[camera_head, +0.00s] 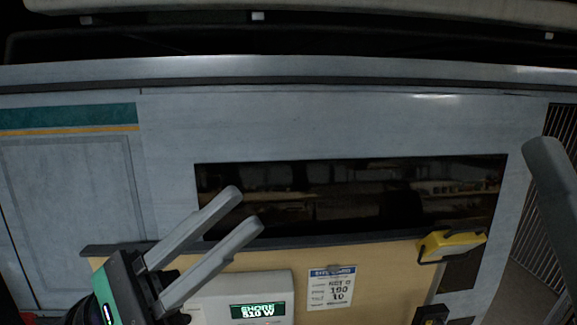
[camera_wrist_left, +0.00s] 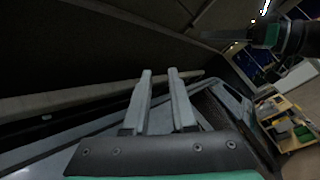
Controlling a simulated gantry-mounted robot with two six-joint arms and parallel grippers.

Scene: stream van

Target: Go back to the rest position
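My left gripper (camera_head: 248,207) reaches in from the bottom left of the head view, in front of the wood panel and the dark window of the van. Its two grey fingers are parallel, with a clear gap and nothing between them. The left wrist view also shows the fingers (camera_wrist_left: 160,72) apart and empty. A grey finger-like part of my right gripper (camera_head: 550,165) shows at the right edge of the head view; the rest is cut off. My right arm (camera_wrist_left: 290,36) shows dark at the upper right of the left wrist view, its fingers unclear.
A white unit with a lit display (camera_head: 257,311) and a printed label (camera_head: 331,287) are on the wood panel (camera_head: 376,264). A yellow object (camera_head: 452,246) sits at the panel's right end. The dark window (camera_head: 350,190) lies behind. A yellow cart (camera_wrist_left: 288,125) stands to the right.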

